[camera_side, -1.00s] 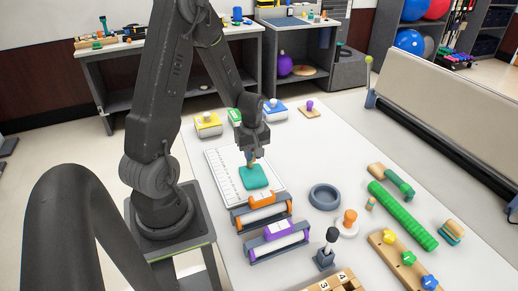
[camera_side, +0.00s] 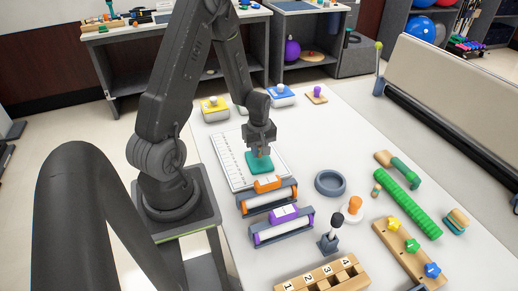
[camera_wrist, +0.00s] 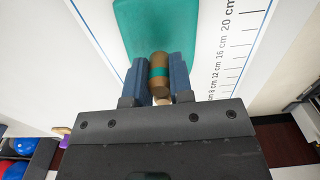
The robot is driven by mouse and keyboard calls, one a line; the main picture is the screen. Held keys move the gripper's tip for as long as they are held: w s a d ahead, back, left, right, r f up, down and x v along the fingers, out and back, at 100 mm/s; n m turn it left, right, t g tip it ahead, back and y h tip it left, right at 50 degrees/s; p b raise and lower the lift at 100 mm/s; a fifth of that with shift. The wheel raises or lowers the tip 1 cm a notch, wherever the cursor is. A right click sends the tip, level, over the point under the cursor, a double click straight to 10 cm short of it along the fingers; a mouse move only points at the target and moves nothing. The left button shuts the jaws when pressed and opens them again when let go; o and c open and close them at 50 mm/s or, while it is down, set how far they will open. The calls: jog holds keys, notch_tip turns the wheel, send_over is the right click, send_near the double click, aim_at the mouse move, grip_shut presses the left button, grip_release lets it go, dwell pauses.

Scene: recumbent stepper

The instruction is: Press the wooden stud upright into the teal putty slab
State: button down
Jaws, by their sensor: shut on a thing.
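The teal putty slab (camera_side: 258,165) lies on a white board with a printed scale, and it also shows at the top of the wrist view (camera_wrist: 150,25). My gripper (camera_side: 261,152) is low over the slab, pointing down. In the wrist view its two blue fingers (camera_wrist: 160,78) are shut on the wooden stud (camera_wrist: 159,66), a brown cylinder with a teal band. The stud's far end overlaps the slab in that view. In the side view the fingers mostly hide the stud, and I cannot tell whether its lower end touches or enters the putty.
The white scale board (camera_side: 232,158) surrounds the slab. An orange-ended roller frame (camera_side: 267,195) and a purple one (camera_side: 281,226) stand in front. A grey ring (camera_side: 330,183) lies to the right, with a green ribbed roller (camera_side: 408,202) beyond. Yellow (camera_side: 215,109) and blue (camera_side: 281,96) blocks stand behind.

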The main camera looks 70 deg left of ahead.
jog(key=shift+f, duration=0.1)
jog(key=shift+f, duration=0.3)
jog(key=shift+s+f, duration=0.1)
jog(key=shift+f, duration=0.2)
dwell(2.5)
jog(key=c, duration=0.9)
grip_release()
jog(key=shift+r, duration=0.1)
notch_tip(320, 180, up, 21)
jog(key=shift+f, duration=0.15)
